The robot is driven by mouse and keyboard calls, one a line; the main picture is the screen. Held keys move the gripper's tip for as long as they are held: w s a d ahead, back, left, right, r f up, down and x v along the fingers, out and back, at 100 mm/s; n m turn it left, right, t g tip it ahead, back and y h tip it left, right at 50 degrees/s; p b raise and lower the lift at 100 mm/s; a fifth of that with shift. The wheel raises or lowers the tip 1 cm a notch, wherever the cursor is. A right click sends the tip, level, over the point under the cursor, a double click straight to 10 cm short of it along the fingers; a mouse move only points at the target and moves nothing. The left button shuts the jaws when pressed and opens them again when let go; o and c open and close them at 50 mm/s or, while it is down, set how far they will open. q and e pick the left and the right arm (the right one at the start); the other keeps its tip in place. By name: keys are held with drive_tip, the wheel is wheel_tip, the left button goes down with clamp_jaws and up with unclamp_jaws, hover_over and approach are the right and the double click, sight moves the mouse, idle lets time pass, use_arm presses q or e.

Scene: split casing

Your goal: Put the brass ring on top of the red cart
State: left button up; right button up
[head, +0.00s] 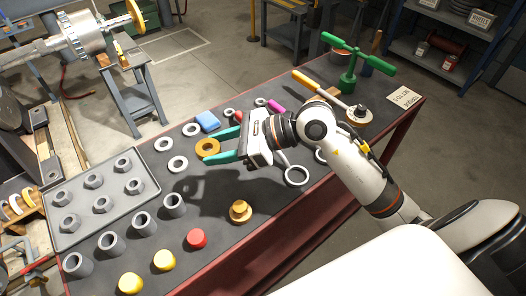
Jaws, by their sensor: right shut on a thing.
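The brass ring (207,148) is a flat orange-gold ring. It sits between the teal fingertips of my right gripper (214,149), which is shut on it. A shadow falls on the dark top in front of the gripper; I cannot tell how high the ring is held. The dark-topped bench with red sides (283,231) fills the middle of the view below the gripper. No separate red cart shows clearly, and I cannot tell if this bench is the cart. My left gripper is not in view.
A grey tray (135,213) of hex nuts stands at the left. Grey sleeves, yellow caps, a red cap (197,238) and a brass fitting (240,211) stand in front. Pale rings and a blue block (208,121) lie behind. A green-handled tool (352,65) stands far right.

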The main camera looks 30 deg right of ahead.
drive_tip(key=shift+a+f, duration=0.1)
drive_tip(key=shift+f, duration=0.15)
drive_tip(key=shift+f+b, duration=0.25)
drive_tip(key=shift+b, duration=0.05)
approach(211, 186)
drive_tip(key=w+a, duration=0.2)
drive_tip(key=a, duration=0.2)
drive_tip(key=shift+w+a+f, duration=0.35)
drive_tip(key=shift+w+f, duration=0.05)
use_arm(q)
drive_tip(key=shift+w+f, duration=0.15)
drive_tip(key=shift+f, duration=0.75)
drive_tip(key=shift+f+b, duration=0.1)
drive_tip(key=shift+b, duration=0.2)
use_arm(e)
drive_tip(key=shift+f+b, duration=0.5)
drive_tip(key=shift+f, duration=0.1)
drive_tip(key=o, duration=1)
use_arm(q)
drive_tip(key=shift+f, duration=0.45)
use_arm(e)
drive_tip(key=shift+o, duration=0.4)
drive_tip(key=shift+f, duration=0.1)
drive_tip(key=shift+s, duration=0.1)
